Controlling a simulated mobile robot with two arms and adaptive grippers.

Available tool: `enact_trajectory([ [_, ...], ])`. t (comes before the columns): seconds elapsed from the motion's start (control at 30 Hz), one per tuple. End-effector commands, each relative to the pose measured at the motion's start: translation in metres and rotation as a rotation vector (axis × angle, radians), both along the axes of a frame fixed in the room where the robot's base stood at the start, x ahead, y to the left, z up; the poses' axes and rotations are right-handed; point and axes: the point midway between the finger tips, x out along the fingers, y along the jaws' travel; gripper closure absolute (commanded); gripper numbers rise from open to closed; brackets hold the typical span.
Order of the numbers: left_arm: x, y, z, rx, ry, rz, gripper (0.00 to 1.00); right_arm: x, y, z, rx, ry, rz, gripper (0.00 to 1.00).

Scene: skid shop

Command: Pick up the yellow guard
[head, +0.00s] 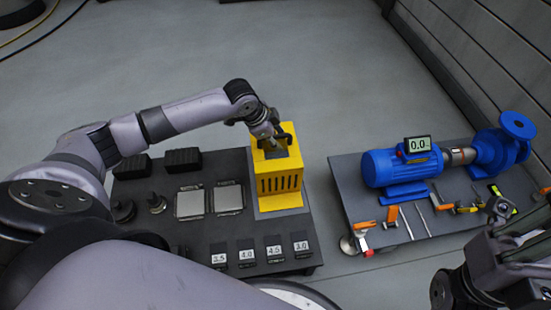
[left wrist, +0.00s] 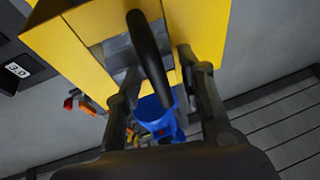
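The yellow guard (head: 280,184), a box with slots in its front and a dark handle on top, stands upright on the dark left table. My left gripper (head: 276,138) is at the top of the guard, by the handle. In the left wrist view the guard (left wrist: 80,45) fills the upper part, and its curved black handle (left wrist: 150,60) lies between the two spread fingers of my left gripper (left wrist: 160,75). Gaps show on both sides of the handle. My right gripper (head: 505,262) is at the lower right, partly cut off; its fingers are unclear.
The left table (head: 235,169) also holds two square plates, black blocks, dark round parts and several numbered labels. A second table (head: 352,190) at right bears a blue motor and pump (head: 402,166), a display (head: 417,145) and hand tools. A floor gap separates the tables.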

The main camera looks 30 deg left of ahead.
Motion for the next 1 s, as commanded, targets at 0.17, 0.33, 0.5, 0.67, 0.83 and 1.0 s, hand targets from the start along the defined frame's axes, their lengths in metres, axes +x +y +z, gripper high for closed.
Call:
enact_trajectory([
  [0.17,0.0000,0.0002,0.0002,0.000,0.000,0.000,0.76,0.0000,0.0001,-0.0001,0.000,0.000,0.000,1.00],
  [0.33,-0.0001,0.0003,0.0002,0.000,0.000,0.000,0.88,-0.0002,0.0002,0.0000,0.000,0.000,0.000,1.00],
  [0.5,-0.0002,0.0003,0.0001,0.000,0.000,0.000,0.99,-0.0002,0.0002,0.0000,0.000,0.000,0.001,1.00],
  [0.67,-0.0003,0.0002,0.0000,0.000,0.000,0.000,1.00,-0.0002,0.0001,0.0000,0.000,0.000,0.001,1.00],
  [0.83,-0.0004,0.0002,-0.0001,0.001,0.001,0.000,1.00,-0.0003,0.0001,-0.0001,0.000,0.000,0.001,1.00],
  [1.0,-0.0005,0.0002,-0.0001,0.001,0.001,0.000,1.00,-0.0002,0.0000,-0.0002,0.000,0.000,0.001,1.00],
])
